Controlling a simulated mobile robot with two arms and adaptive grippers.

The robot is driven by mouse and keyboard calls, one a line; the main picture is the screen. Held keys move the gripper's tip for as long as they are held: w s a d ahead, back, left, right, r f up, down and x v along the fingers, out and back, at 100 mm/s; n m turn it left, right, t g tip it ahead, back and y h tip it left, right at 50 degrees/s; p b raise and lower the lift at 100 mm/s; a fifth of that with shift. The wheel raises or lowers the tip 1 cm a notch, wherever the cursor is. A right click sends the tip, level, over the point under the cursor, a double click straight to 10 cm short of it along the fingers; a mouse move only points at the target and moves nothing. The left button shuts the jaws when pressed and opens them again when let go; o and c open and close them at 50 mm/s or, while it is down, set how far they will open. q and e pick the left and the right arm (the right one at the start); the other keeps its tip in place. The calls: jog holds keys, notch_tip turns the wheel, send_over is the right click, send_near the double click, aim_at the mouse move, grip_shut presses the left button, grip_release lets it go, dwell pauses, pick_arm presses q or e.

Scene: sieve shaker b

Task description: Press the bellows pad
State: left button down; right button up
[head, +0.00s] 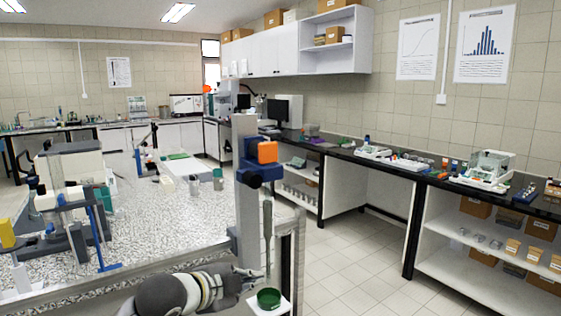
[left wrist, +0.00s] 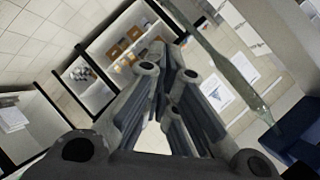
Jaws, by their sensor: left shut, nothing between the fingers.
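A small green round piece (head: 268,298), possibly the bellows pad, sits on a white plate (head: 283,306) at the bottom of the head view. I cannot be sure that it is the pad. My left gripper (head: 256,276) is shut and empty, just left of and slightly above the green piece in the picture; contact cannot be told. In the left wrist view the closed fingers (left wrist: 170,55) point up the picture, and no green piece shows there. My right gripper is in neither view.
A grey post (head: 246,215) with a blue and orange head (head: 262,155) stands by the speckled table's (head: 150,235) right corner. A thin grey-green rod (head: 267,235) hangs below that head, close to my left gripper. Open floor (head: 345,265) lies to the right, before the black-topped bench (head: 400,165).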

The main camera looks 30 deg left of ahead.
aim_at(271, 157)
pick_arm(q)
notch_tip(271, 157, up, 25)
jog(key=s+d+m+t+h, duration=0.2)
jog(key=m+t, duration=0.2)
jog(key=m, duration=0.3)
jog(key=shift+s+r+m+t+h, duration=0.2)
jog(key=shift+s+m+t+h, duration=0.1)
jog(key=shift+s+t, duration=0.1)
jog(key=shift+w+d, duration=0.1)
jog(key=shift+w, duration=0.1)
jog(key=w+p, duration=0.2)
jog(key=w, duration=0.1)
jog(key=w+a+p, duration=0.1)
jog(key=w+p, duration=0.2)
jog(key=w, duration=0.1)
jog(key=w+p, duration=0.2)
jog(key=w, duration=0.2)
jog(key=shift+a+p, duration=0.25)
jog(key=shift+p, duration=0.05)
jog(key=shift+a, duration=0.4)
jog(key=shift+w, duration=0.1)
